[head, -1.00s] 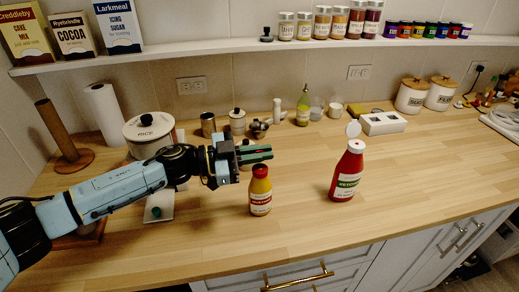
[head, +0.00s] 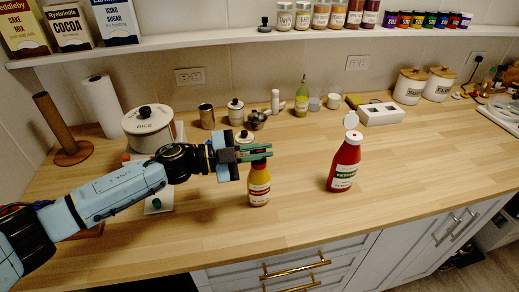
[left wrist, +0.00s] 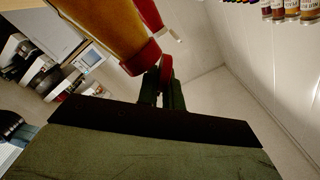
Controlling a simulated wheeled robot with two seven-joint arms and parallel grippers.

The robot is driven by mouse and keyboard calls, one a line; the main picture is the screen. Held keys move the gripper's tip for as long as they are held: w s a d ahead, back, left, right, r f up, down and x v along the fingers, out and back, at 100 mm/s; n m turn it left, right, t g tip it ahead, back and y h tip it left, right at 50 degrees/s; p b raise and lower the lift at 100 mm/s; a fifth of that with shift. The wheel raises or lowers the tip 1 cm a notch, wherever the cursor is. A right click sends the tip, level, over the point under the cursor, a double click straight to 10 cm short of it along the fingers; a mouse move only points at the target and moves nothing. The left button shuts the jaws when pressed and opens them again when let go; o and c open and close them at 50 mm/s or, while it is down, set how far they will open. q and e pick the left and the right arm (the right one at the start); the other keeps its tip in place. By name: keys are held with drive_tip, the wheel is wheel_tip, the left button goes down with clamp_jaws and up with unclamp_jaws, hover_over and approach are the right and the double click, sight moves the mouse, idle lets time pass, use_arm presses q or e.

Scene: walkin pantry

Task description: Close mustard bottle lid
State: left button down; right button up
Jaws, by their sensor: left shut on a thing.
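The mustard bottle (head: 259,186), yellow with a red top, stands upright near the front of the wooden counter. My left gripper (head: 267,151) is at the top of this bottle, with its green fingers pointing right. In the left wrist view the yellow bottle (left wrist: 98,30) shows with its red collar, and the red lid (left wrist: 166,68) is between the fingers beside the collar. The gripper is shut on this lid. In the head view the fingers hide most of the lid. My right gripper is in neither view.
A red ketchup bottle (head: 345,166) with its white lid raised stands to the right of the mustard. A rice pot (head: 149,128) and small containers stand behind the arm. A shelf (head: 230,45) runs along the wall.

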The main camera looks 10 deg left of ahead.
use_arm(q)
drive_tip(key=c, duration=1.5)
unclamp_jaws()
drive_tip(key=shift+c, duration=0.2)
